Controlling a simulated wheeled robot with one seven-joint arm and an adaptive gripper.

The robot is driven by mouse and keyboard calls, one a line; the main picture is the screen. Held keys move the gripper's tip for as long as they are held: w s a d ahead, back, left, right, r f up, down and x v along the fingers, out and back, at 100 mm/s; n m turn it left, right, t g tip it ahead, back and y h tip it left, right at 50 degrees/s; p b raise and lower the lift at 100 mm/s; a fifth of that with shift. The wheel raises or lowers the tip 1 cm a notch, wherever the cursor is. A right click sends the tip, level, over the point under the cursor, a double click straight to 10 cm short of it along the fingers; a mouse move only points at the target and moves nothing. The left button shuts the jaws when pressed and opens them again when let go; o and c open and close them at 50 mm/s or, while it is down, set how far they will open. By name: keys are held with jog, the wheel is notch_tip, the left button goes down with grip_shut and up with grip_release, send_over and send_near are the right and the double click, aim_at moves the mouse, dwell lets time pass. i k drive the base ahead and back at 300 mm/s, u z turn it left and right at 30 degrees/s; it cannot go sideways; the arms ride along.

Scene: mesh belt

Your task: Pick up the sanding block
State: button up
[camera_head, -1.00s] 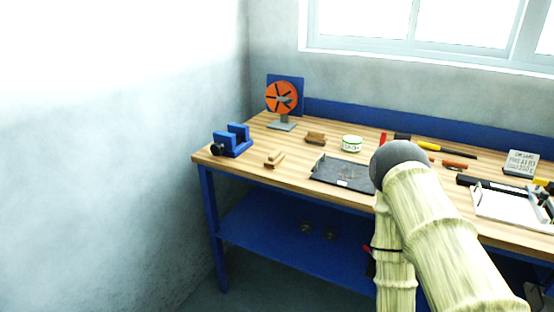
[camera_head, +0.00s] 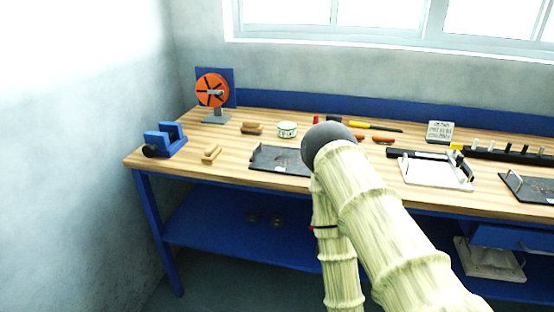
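A brown block (camera_head: 252,128) lies further back, and a lighter tan block (camera_head: 211,154) lies nearer the front edge. Either may be the sanding block; they are too small to tell which. My arm rises in front of the bench, with its grey rounded joint over the bench's middle. My gripper is not visible, and no hold on either block shows.
The wooden workbench (camera_head: 228,174) carries a blue vise (camera_head: 166,140), an orange disc on a stand (camera_head: 212,90), a white-and-green tin (camera_head: 287,130), a dark tray (camera_head: 276,159) and a white tray (camera_head: 432,173). Tools lie along the back. A wall closes the left side.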

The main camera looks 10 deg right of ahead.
aim_at(214, 151)
jog(key=z, duration=1.1)
jog(key=i, duration=0.65)
jog(key=u, duration=2.75)
jog(key=i, duration=0.95)
jog(key=z, duration=1.25)
